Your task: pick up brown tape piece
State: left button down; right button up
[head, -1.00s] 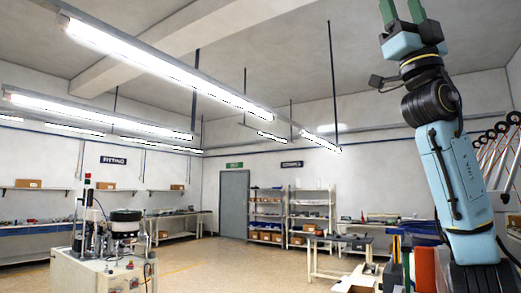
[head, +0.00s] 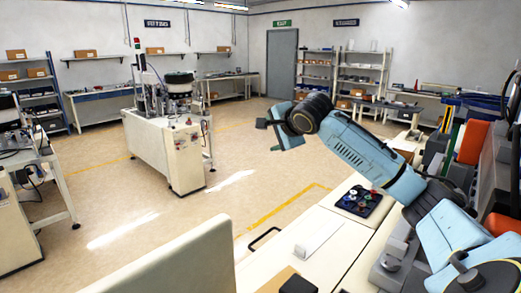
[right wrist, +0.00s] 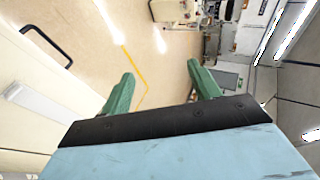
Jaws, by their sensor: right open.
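My right gripper (right wrist: 162,88) is open and empty in the right wrist view, its two green fingers apart over open floor. I cannot make out a brown tape piece for sure. A dark tray (head: 342,203) with several small round coloured pieces lies on the white bench, below the arm and apart from the gripper. A brown flat item (head: 272,284) is cut off at the bottom edge. My left gripper is not in view.
The white bench (head: 335,262) has a white angled plate (head: 318,232) and a black handle (head: 264,238) at its edge. An orange bin (head: 473,142) stands at the right. A machine cabinet (head: 160,150) stands on the floor, with clear floor around it.

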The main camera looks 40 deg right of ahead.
jog(key=s+a+f+g+y, duration=0.2)
jog(key=s+a+f+g, duration=0.2)
jog(key=a+f, duration=0.4)
jog(key=s+a+f+n+g+y, duration=0.1)
jog(key=s+a+f+g+y, duration=0.2)
jog(key=a+f, duration=0.6)
jog(key=s+a+f+g+y+p, duration=0.1)
jog(key=s+a+f+g+y, duration=0.2)
jog(key=f, duration=0.9)
jog(key=shift+s+a+f+n+g, duration=0.1)
jog(key=shift+s+a+g, duration=0.15)
jog(key=shift+s+a, duration=0.5)
jog(key=shift+s+a+f+n+g, duration=0.15)
jog(key=shift+s+a+g, duration=0.15)
jog(key=shift+a, duration=0.9)
jog(key=shift+s+a+f+n+g, duration=0.1)
jog(key=shift+s+a+g, duration=0.15)
jog(key=shift+s+a, duration=0.5)
jog(key=shift+x, duration=3.1)
jog(key=shift+w+a+r, duration=0.1)
jog(key=shift+w, duration=0.05)
jog(key=c, duration=1.1)
